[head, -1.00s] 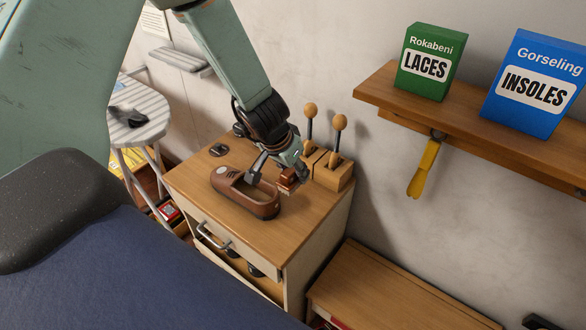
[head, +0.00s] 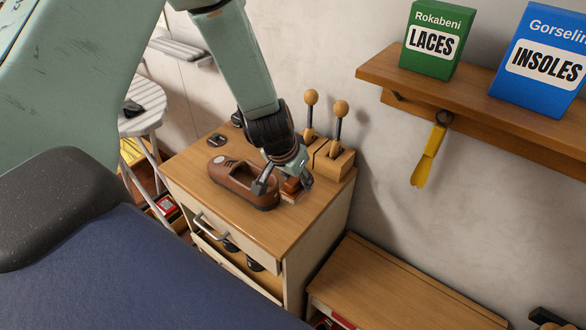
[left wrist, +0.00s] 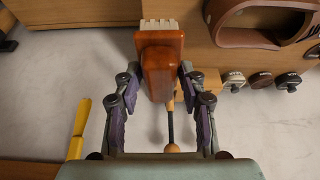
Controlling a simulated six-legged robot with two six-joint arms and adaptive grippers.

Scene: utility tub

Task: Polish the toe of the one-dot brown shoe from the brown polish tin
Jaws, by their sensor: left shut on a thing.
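The brown shoe (head: 228,178) lies on the wooden cabinet top, its toe toward the lower right. Part of it shows in the left wrist view (left wrist: 240,38). A pale label is inside its heel, but I cannot count its dots. My left gripper (head: 284,182) is at the toe end, its fingers shut on a brown wooden brush (left wrist: 160,68) with cream bristles. The brush (head: 291,187) is low beside the toe; I cannot tell whether the bristles touch. Several small tins stand beyond the shoe, one brown-topped (left wrist: 261,80). My right gripper is not in view.
Two ball-topped rods in wooden blocks (head: 335,163) stand close behind my gripper. A wall shelf (head: 480,110) holds a green laces box (head: 432,42) and a blue insoles box (head: 540,60); a yellow tool (head: 428,155) hangs below. The cabinet's front right top is clear.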

